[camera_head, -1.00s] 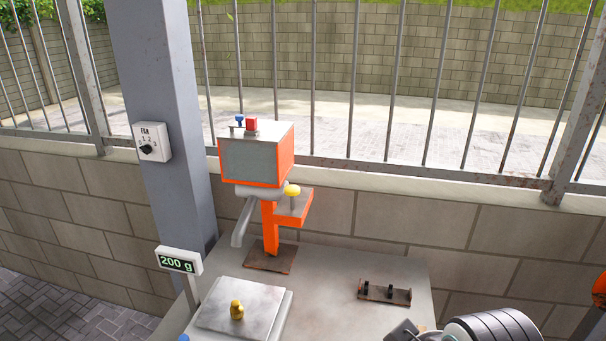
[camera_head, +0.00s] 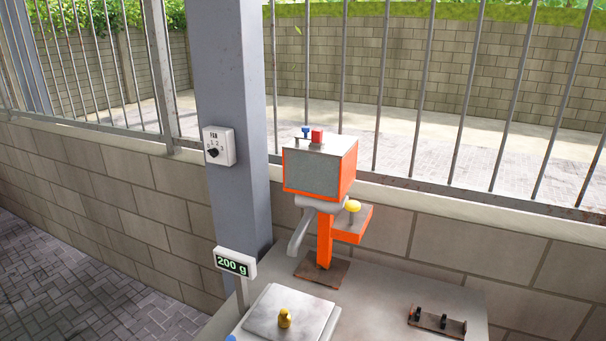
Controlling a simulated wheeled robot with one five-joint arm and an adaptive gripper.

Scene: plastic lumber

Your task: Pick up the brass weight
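The brass weight (camera_head: 285,319) is a small knobbed yellow-gold piece. It stands upright on the square metal pan of the scale (camera_head: 304,300), near the bottom of the head view. The scale's raised display (camera_head: 235,263) reads 200 g. My gripper is not in the head view, so I cannot see whether it is open or shut.
Behind the scale stands an orange and grey machine (camera_head: 320,168) with a yellow knob (camera_head: 352,206). A small dark bracket (camera_head: 437,321) lies on the grey table (camera_head: 380,305) at right. A grey post (camera_head: 232,100) carries a fan switch (camera_head: 219,146). Bare table lies between machine and bracket.

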